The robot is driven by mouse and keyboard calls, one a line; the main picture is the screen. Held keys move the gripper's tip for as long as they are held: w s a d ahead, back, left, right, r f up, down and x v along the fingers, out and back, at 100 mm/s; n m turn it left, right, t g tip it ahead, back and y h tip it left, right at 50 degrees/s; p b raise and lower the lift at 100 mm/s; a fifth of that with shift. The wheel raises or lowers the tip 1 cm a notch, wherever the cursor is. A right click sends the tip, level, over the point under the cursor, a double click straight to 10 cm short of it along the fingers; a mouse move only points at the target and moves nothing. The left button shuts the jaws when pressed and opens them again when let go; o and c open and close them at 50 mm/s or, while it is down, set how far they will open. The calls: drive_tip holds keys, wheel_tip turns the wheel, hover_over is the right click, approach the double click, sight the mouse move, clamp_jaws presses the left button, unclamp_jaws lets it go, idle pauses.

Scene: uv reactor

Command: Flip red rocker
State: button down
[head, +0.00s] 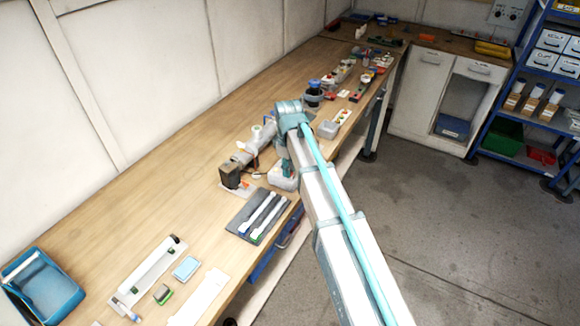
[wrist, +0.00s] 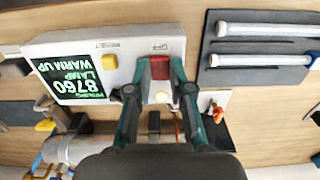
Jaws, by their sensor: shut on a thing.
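The rocker's tilt cannot be told from this angle. In the head view the white box (head: 283,181) sits near the front edge of the bench, under my arm's end; the rocker is hidden there.
A dark tray (wrist: 220,70) with two white tubes lies beside the box; it also shows in the head view (head: 243,220). A metal cylinder (wrist: 88,150) with fittings is on the other side. Bare bench (head: 160,190) lies towards the wall.

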drive_tip(key=c, duration=1)
unclamp_jaws()
drive_tip(key=shift+c, duration=0.2)
wheel_tip(320, 180, up, 12)
